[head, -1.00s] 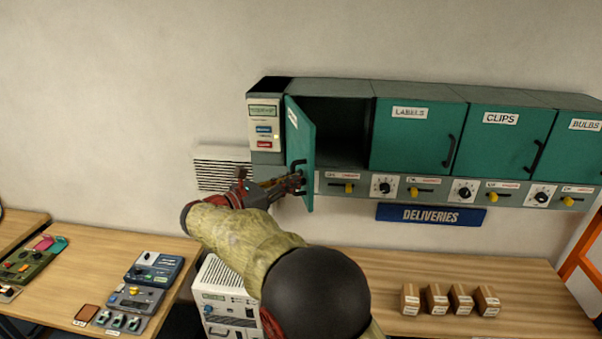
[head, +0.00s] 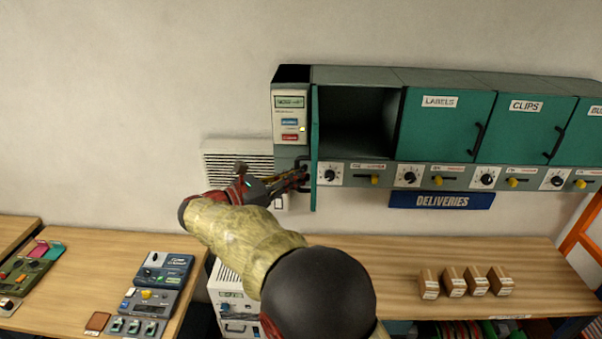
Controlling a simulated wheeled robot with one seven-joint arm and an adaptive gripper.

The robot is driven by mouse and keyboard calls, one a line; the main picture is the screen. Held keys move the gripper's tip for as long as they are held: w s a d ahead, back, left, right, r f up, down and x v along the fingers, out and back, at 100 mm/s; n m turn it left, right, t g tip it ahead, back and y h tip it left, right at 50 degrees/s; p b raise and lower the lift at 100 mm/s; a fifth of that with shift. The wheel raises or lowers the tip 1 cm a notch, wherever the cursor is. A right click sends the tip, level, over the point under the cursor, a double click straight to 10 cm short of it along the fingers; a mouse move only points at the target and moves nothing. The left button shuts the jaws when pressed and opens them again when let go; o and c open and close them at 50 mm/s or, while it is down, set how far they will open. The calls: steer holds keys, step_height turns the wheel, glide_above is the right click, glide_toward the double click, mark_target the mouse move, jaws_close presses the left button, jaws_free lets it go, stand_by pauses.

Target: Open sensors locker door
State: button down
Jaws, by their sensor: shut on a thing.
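The leftmost locker door (head: 314,140) stands swung wide open, seen nearly edge-on, so its label cannot be read. The dark locker compartment (head: 358,120) behind it is exposed and looks empty. My gripper (head: 299,178) is at the lower left side of this door, shut on its dark handle (head: 303,162). The fingers partly hide the handle.
Closed teal doors marked LABELS (head: 440,125) and CLIPS (head: 525,130) lie to the right. A strip of knobs and yellow switches (head: 450,178) runs below. A control panel (head: 290,120) is left of the open door. Small boxes (head: 465,282) stand on the bench.

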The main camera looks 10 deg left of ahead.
steer(key=shift+f, duration=0.15)
steer(key=c, duration=2.3)
jaws_free()
steer(key=shift+s, duration=0.1)
steer(key=shift+c, duration=0.2)
steer(key=shift+o, duration=1.1)
steer(key=shift+s, duration=0.15)
steer(key=shift+o, duration=0.7)
steer(key=v, duration=1.1)
steer(key=shift+s+a, duration=0.25)
steer(key=shift+a, duration=0.1)
